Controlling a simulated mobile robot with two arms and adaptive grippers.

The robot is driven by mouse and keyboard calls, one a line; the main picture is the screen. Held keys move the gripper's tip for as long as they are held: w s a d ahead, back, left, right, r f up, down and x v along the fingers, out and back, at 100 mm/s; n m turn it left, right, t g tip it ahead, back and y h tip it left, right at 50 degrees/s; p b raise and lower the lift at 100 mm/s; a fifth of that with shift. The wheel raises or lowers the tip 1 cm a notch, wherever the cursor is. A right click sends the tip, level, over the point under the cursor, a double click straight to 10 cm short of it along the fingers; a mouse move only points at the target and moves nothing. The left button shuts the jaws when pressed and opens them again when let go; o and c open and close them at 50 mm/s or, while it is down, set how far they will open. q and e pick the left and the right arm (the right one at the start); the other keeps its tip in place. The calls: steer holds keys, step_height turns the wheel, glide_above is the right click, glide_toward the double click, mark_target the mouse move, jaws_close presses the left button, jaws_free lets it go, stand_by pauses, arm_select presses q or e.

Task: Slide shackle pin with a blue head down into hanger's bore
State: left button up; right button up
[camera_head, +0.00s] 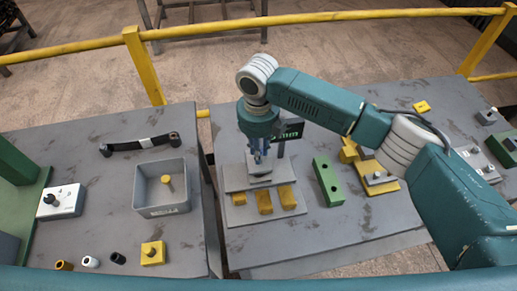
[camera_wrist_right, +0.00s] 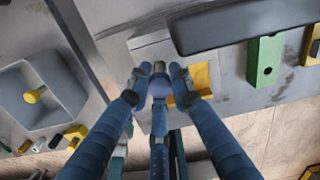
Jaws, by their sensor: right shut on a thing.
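My right gripper (camera_head: 260,160) is over the grey stepped fixture (camera_head: 236,181) with yellow blocks on its front. In the wrist view the fingers of my right gripper (camera_wrist_right: 158,80) are closed around the shackle pin, whose blue head (camera_wrist_right: 160,88) shows between them with a short grey metal end (camera_wrist_right: 159,67) beyond. The fingers hide most of the pin in the head view. The hanger and its bore are not clearly seen; the gripper covers the middle of the fixture. I cannot tell whether the pin is in a bore. My left gripper is not in view.
On the left table are a grey bin (camera_head: 137,188) with a yellow-headed pin (camera_head: 167,181), a yellow block (camera_head: 153,253) and a switch box (camera_head: 60,201). A gap separates the tables.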

steer(key=shift+f+b, duration=0.3)
steer(key=shift+f, duration=0.4)
steer(key=o, duration=1.1)
steer(key=shift+c, duration=0.2)
steer(key=shift+o, duration=0.2)
steer(key=o, duration=0.4)
steer(key=shift+o, duration=0.2)
